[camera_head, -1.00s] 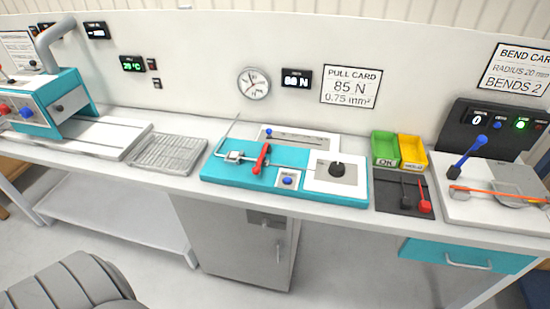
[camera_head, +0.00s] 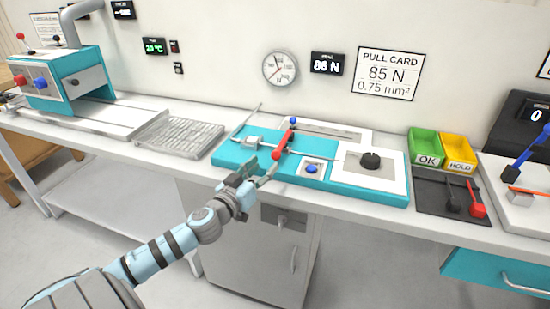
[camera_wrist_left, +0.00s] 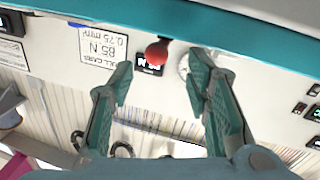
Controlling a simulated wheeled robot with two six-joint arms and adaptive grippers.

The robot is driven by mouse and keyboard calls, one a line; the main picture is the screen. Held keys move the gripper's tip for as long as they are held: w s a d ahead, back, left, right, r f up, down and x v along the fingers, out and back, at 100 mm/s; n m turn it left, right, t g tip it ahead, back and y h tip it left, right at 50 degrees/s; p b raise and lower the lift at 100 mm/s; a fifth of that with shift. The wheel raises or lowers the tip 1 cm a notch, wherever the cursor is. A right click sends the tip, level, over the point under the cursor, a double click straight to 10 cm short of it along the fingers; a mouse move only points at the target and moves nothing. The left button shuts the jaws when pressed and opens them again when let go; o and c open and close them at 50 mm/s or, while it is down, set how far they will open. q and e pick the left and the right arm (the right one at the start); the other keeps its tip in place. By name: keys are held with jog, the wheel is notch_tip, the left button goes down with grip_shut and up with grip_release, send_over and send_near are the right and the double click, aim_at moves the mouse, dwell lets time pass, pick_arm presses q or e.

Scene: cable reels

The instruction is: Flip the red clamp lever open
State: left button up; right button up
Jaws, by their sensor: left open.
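The red clamp lever (camera_head: 283,144) stands on the teal pull-test unit (camera_head: 228,152), next to a small metal clamp block. Its rounded red end points toward the front edge. My left gripper (camera_head: 254,174) is open and empty, just in front of the unit and close below the lever's end. In the left wrist view, which looks upside down, the lever's red knob (camera_wrist_left: 156,53) shows between and beyond the two spread fingers of the left gripper (camera_wrist_left: 159,78). I see no contact with the lever. My right gripper is not in view.
The unit also carries a black dial (camera_head: 370,161), a blue button (camera_head: 311,169) and a blue-tipped pin. Green (camera_head: 424,148) and yellow (camera_head: 459,153) bins stand to the right, behind a dark tray with black and red levers. A metal rack (camera_head: 178,137) lies left.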

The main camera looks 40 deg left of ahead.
aim_at(273, 156)
pick_arm(q)
jog(key=w+p, duration=0.1)
jog(key=w, duration=0.1)
jog(key=w+p, duration=0.1)
jog(key=w, duration=0.1)
jog(key=w+p, duration=0.1)
jog(key=w, duration=0.1)
jog(key=shift+w+a+r, duration=0.1)
jog(key=shift+a+r, duration=0.15)
jog(key=shift+r, duration=0.15)
jog(key=shift+w+f+p, duration=0.2)
jog(key=shift+w+p, duration=0.15)
jog(key=shift+w, duration=0.05)
jog(key=shift+c, duration=0.3)
jog(key=shift+f, duration=0.1)
jog(key=c, duration=1)
